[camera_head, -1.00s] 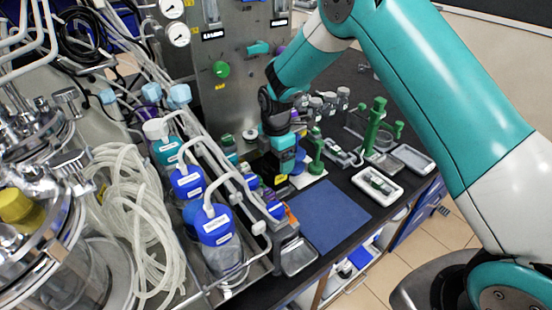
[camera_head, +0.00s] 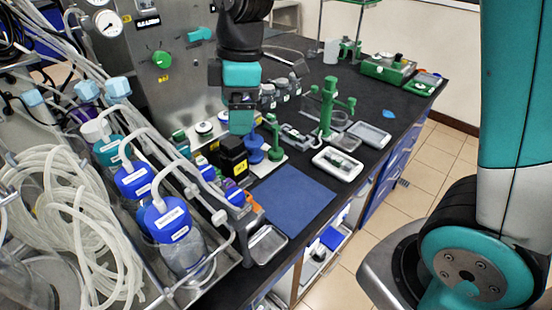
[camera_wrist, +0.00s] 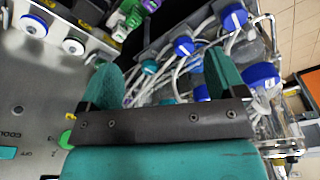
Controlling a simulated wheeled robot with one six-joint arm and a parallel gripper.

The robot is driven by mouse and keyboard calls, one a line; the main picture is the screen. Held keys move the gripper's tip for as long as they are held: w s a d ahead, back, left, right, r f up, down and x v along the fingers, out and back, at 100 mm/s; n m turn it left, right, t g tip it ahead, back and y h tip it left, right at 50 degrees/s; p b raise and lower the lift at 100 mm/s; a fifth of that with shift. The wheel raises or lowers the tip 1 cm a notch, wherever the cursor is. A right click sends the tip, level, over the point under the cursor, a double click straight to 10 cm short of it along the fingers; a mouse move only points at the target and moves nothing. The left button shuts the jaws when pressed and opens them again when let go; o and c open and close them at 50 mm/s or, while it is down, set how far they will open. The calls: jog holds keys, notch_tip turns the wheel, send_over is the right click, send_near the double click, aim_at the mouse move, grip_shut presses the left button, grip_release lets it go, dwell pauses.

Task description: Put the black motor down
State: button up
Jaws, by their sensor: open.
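The black motor (camera_head: 231,157), a dark block with a yellow label, stands on the black bench beside the bottle rack, left of a blue stand. My gripper (camera_head: 241,122) hangs pointing down just above and slightly right of the motor in the head view. In the wrist view its two teal fingers (camera_wrist: 163,82) are spread wide with nothing between them. I cannot make out the motor in the wrist view. The head view does not clearly show the gap between fingertips and motor.
A blue mat (camera_head: 290,199) lies bare in front. Blue-capped bottles (camera_head: 172,222) stand in a rack at left, close to the motor. A green stand (camera_head: 327,108) and a white tray (camera_head: 337,164) are to the right. A steel panel (camera_head: 175,85) rises behind.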

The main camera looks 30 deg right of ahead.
jog(key=s+a+r+m+y, duration=0.1)
jog(key=s+m, duration=0.7)
jog(key=s, duration=1.1)
jog(key=shift+s+a+r+y, duration=0.25)
jog(key=shift+r+y, duration=0.15)
jog(key=shift+y, duration=0.3)
jog(key=shift+c, duration=0.4)
